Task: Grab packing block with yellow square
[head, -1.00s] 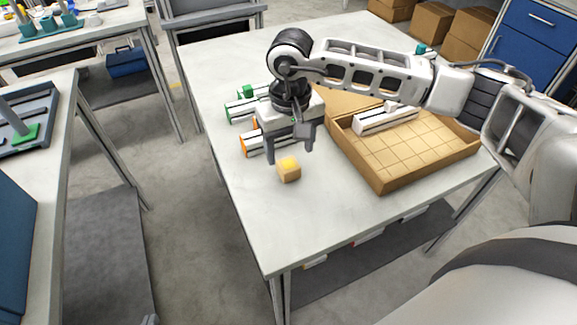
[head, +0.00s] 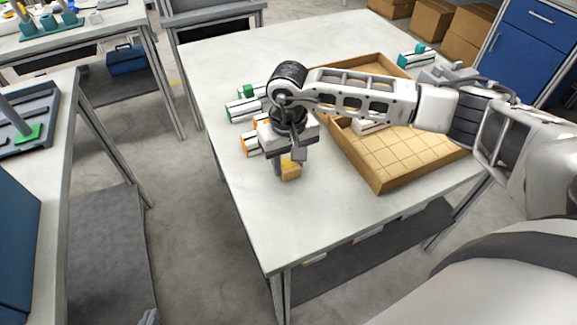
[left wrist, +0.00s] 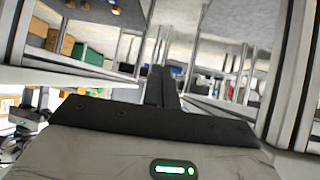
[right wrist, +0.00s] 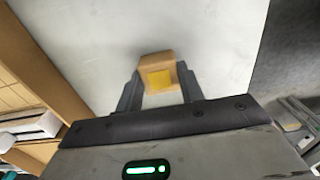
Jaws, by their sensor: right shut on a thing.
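The packing block (head: 291,173) is a small tan cube near the left edge of the white table. In the right wrist view the block (right wrist: 157,66) shows its yellow square facing the camera. My right gripper (head: 286,167) is over it, pointing down, with its fingers on either side. The right wrist view shows both fingers (right wrist: 158,84) shut on the block. Whether the block is off the table cannot be told. My left gripper (left wrist: 162,86) shows in the left wrist view with its fingers together and nothing between them, away from the block.
A shallow wooden tray (head: 385,183) with a gridded floor stands right of my right gripper. White bars with orange ends (head: 250,146) and green ends (head: 240,110) lie behind the gripper. The table's front left area (head: 285,230) is clear.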

